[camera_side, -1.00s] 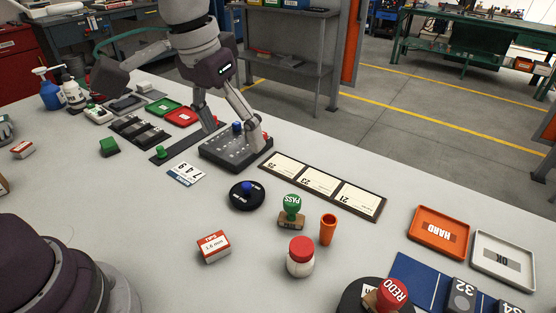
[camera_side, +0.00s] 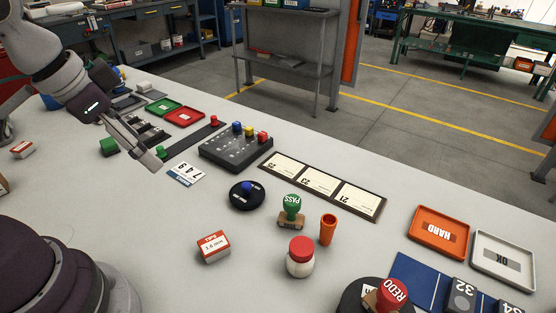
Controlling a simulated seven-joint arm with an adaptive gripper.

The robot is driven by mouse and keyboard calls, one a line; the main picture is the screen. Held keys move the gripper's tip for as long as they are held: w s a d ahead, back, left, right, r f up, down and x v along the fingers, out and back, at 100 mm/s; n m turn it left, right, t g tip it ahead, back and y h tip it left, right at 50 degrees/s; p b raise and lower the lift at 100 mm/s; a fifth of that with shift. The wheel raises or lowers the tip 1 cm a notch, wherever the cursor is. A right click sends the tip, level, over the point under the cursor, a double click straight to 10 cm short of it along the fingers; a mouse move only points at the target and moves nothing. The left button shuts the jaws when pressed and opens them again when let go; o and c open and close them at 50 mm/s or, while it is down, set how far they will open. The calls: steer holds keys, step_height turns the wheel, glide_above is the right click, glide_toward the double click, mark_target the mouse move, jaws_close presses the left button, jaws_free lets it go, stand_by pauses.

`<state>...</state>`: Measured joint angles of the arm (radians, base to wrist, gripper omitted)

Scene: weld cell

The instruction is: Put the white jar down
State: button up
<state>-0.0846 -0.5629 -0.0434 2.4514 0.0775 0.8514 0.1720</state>
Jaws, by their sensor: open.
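A white jar (camera_side: 300,266) with a red lid stands upright on the table in the front middle, with nothing holding it. My gripper (camera_side: 160,152) is open and empty at the left, low over the table near a dark strip (camera_side: 192,138) with a green knob and a red knob at its ends. It is well apart from the jar, which is to its right and nearer the camera.
Close behind the jar are an orange cup (camera_side: 328,229) and a green PASS stamp (camera_side: 291,211). A small red-and-white box (camera_side: 213,246) lies to its left. A dark peg block (camera_side: 235,151) is right of my gripper. Bare table lies left of the box.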

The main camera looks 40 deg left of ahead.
mark_target(291, 242)
steer(key=w+d+f+m+g+h, duration=0.1)
steer(key=f+m, duration=0.2)
steer(key=w+d+f+m+g+h, duration=0.1)
steer(key=d+f+m+h, duration=0.1)
steer(key=f+m, duration=0.1)
steer(key=w+d+f+m+g+h, duration=0.1)
steer(key=f+m+g+h, duration=0.1)
steer(key=f+m, duration=0.1)
steer(key=shift+w+d+f, duration=0.15)
steer(key=shift+w+f, duration=0.05)
steer(key=shift+f, duration=0.4)
steer(key=d+m+h, duration=0.1)
steer(key=w+d+f+m+h, duration=0.1)
steer(key=h, duration=0.1)
steer(key=d+f+m+h, duration=0.1)
steer(key=shift+w+d+f+h, duration=0.15)
steer(key=shift+w+h, duration=0.15)
steer(key=shift+h, duration=0.1)
steer(key=t+h, duration=0.1)
steer(key=w+d+m+h, duration=0.1)
steer(key=shift+w+d+t+h, duration=0.2)
steer(key=shift+w+t+h, duration=0.1)
steer(key=shift+t, duration=0.1)
steer(key=shift+w+d+t, duration=0.2)
steer(key=shift+w+t, duration=0.05)
steer(key=shift+t, duration=0.05)
steer(key=shift+h, duration=0.3)
steer(key=x, duration=1)
steer(key=shift+f, duration=0.1)
jaws_close()
